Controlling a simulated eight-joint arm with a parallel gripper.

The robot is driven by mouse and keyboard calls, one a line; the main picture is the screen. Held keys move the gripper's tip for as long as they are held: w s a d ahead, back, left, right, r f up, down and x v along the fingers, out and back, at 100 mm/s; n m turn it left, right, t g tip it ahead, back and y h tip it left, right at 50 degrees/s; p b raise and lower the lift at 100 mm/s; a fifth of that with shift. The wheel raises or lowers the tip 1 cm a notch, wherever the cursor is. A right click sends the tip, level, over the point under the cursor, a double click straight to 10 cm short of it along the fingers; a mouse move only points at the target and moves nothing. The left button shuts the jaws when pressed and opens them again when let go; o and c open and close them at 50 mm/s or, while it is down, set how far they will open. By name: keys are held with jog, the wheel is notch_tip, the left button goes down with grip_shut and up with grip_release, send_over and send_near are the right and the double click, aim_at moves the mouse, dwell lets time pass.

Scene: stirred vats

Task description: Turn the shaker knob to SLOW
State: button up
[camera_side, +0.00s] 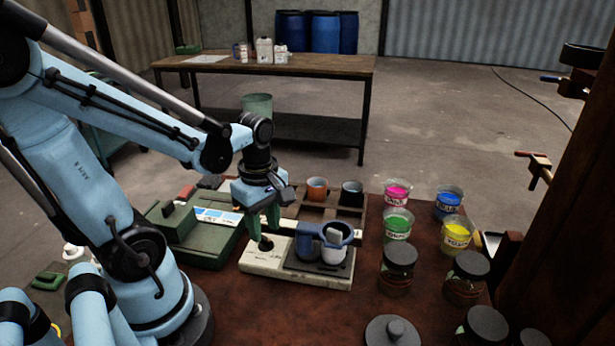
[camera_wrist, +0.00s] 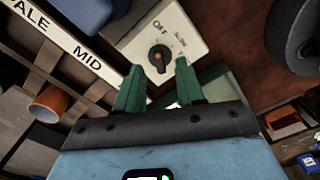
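The shaker (camera_side: 262,262) is a cream base with a dark platform that bears cups. Its knob (camera_side: 266,243) is black, at the left end of the base; it also shows in the wrist view (camera_wrist: 159,56) with an orange mark. Beside the knob, "OFF" is printed on the cream panel (camera_wrist: 190,45), with a smaller label next to it too blurred to read surely. My gripper (camera_side: 263,226) has green fingers pointing down just above the knob. In the wrist view, the fingers (camera_wrist: 158,68) are apart, with the knob showing between their tips. Contact cannot be told.
A wooden rack (camera_side: 325,210) behind the shaker holds an orange cup (camera_side: 317,187) and a dark cup (camera_side: 352,190). Paint pots, among them a green one (camera_side: 397,225), and dark-lidded jars (camera_side: 398,262) stand to the right. A green machine (camera_side: 200,245) stands to the left.

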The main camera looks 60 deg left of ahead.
aim_at(266, 241)
jog(key=shift+f, duration=1.25)
jog(key=shift+c, duration=0.4)
grip_shut()
